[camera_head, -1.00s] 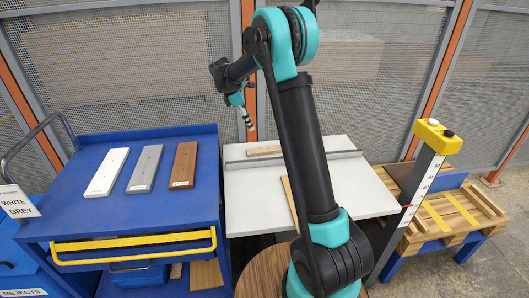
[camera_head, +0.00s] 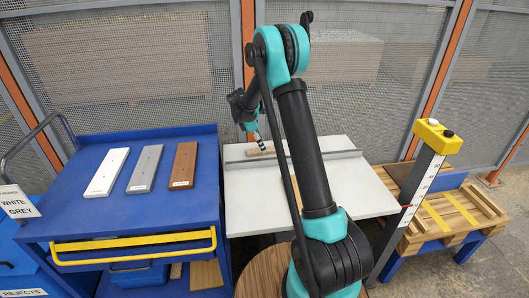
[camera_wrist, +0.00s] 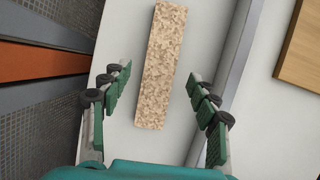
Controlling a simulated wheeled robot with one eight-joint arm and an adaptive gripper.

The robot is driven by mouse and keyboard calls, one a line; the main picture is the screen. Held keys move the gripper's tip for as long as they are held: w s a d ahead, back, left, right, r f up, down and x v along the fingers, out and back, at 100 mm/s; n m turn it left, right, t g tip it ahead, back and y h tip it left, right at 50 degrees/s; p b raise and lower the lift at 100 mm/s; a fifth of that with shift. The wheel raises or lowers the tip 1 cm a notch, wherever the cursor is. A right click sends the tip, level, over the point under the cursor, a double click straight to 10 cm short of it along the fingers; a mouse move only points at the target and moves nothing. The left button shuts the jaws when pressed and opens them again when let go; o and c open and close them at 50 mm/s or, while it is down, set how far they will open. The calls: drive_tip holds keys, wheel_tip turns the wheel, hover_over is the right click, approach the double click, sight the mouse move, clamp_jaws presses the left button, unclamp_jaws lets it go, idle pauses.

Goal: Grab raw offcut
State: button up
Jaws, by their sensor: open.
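The raw offcut, a short speckled tan chipboard piece (camera_wrist: 162,68), lies flat on the white table. In the head view the offcut (camera_head: 268,150) is at the table's back, on the far side of the grey rail. My gripper (camera_head: 261,144) points down over it and partly hides it. In the wrist view my gripper (camera_wrist: 160,88) is open, with green-padded fingers on either side of the offcut's near half. A gap shows between each finger and the offcut, and nothing is held. I cannot tell the exact height.
A grey rail (camera_wrist: 222,85) runs beside the right finger. Beyond it lies a plain wooden board (camera_wrist: 301,48). Mesh fencing stands behind the table (camera_head: 350,190). A blue cart (camera_head: 95,215) with white, grey and brown boards is left; a yellow-topped gauge post (camera_head: 437,136) is right.

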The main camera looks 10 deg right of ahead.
drive_tip(key=shift+x, duration=1.25)
drive_tip(key=shift+a, duration=0.1)
drive_tip(key=shift+c, duration=0.3)
drive_tip(key=c, duration=1.2)
drive_tip(key=shift+r, duration=0.2)
